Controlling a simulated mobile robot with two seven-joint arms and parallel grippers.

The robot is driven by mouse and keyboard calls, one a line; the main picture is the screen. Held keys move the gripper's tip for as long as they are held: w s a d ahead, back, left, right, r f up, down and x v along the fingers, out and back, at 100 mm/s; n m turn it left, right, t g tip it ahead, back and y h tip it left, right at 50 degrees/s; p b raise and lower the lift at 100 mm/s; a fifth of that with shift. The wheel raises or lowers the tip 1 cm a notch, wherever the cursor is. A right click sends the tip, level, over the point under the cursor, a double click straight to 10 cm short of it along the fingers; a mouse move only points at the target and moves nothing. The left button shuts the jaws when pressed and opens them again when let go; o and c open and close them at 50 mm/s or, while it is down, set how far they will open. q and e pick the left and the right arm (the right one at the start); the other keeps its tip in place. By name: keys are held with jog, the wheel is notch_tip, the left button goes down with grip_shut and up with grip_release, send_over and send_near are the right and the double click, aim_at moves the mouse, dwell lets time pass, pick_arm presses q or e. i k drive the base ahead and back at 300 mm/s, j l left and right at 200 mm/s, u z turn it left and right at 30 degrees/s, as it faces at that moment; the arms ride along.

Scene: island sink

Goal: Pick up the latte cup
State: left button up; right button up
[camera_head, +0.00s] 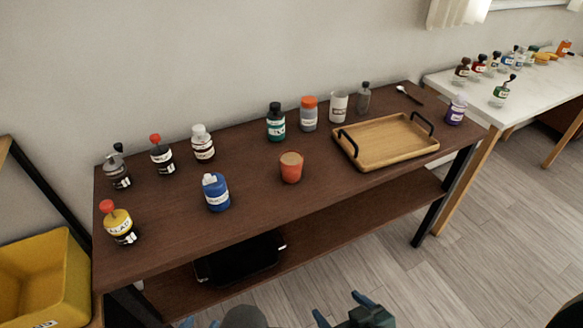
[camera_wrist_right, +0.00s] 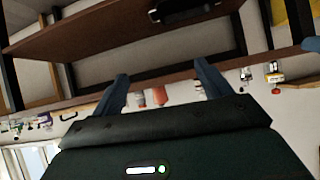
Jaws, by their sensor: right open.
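An orange-red cup with a tan top (camera_head: 291,167), which I take as the latte cup, stands upright on the front half of the dark brown table (camera_head: 255,195). My right gripper (camera_head: 341,308) is at the bottom of the head view, below and in front of the table, apart from the cup. Its blue fingers are spread and empty. In the right wrist view, which is upside down, an orange thing between the fingers (camera_wrist_right: 160,96) looks like the cup, at a distance. My left gripper (camera_head: 201,323) barely shows at the bottom edge, its fingertips apart; the rest is cut off.
A blue bottle (camera_head: 216,192) stands left of the cup. A wooden tray with black handles (camera_head: 385,158) lies to its right. Several bottles line the back, including a green one (camera_head: 275,122) and an orange-capped jar (camera_head: 308,114). A black case (camera_head: 240,258) sits on the lower shelf.

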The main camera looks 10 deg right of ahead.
aim_at(290, 162)
jog(key=i+l+u, duration=0.1)
jog(key=l+u, duration=0.2)
jog(key=l, duration=0.65)
jog(key=l+u, duration=0.25)
jog(key=l, duration=0.7)
jog(key=i+l, duration=0.15)
jog(key=i+l+u, duration=0.1)
jog(key=l, duration=0.2)
